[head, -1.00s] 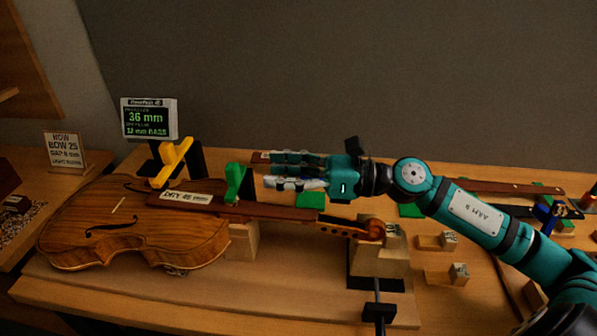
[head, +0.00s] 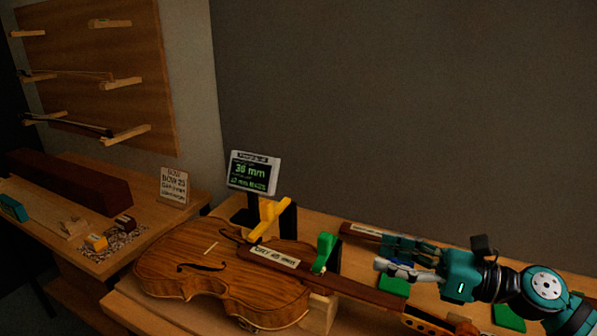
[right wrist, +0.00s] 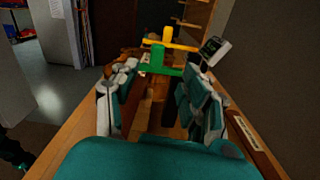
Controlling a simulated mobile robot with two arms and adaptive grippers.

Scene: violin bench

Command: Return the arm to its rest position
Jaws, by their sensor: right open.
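My right gripper (head: 386,253) is open and empty, just right of the green clamp (head: 324,253). Its two sets of teal fingers show apart in the right wrist view (right wrist: 158,80), with the green clamp (right wrist: 158,72) beyond them. The violin (head: 215,272) lies on the bench at the left of the gripper, with a "DRY" label strip (head: 275,256) on its fingerboard. The gripper appears apart from the violin and the clamp. Its arm comes in from the lower right. My left gripper is not in view.
A yellow clamp (head: 268,218) and a small display (head: 254,172) stand behind the violin. A wooden strip (head: 360,229) lies behind the gripper, and green pads (head: 394,285) lie near it. A side bench (head: 60,235) and a bow rack (head: 100,70) are at the left.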

